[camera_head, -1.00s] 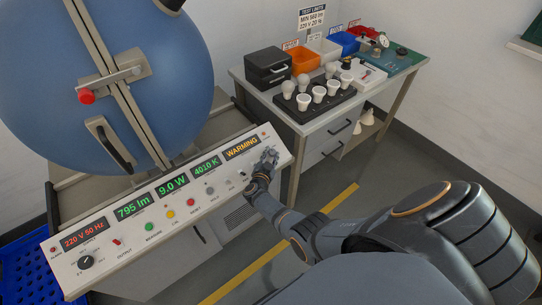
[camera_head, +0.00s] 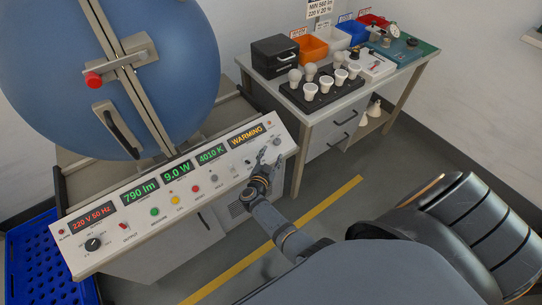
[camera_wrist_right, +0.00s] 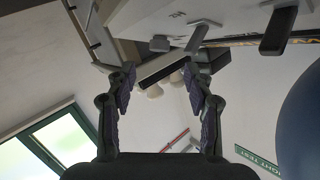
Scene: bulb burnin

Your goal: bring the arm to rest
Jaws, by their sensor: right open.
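My right arm reaches up from the lower right in the head view. Its gripper (camera_head: 265,160) is at the right end of the white control panel (camera_head: 130,243), in front of its face. Whether it touches the panel cannot be told. In the right wrist view the gripper (camera_wrist_right: 160,78) has its two dark fingers apart, with nothing between them. The panel's displays read 220 V 50 Hz, 790 lm, 9.0 W, 4010 K and WARMING (camera_head: 247,136). My left gripper is not in view.
A large blue sphere (camera_head: 180,60) stands behind the panel. At the back right, a bench (camera_head: 345,105) carries a black bulb tray (camera_head: 312,103), a black box (camera_head: 275,55) and colored bins. A blue crate (camera_head: 35,270) is at lower left. The floor around the yellow stripe (camera_head: 320,212) is open.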

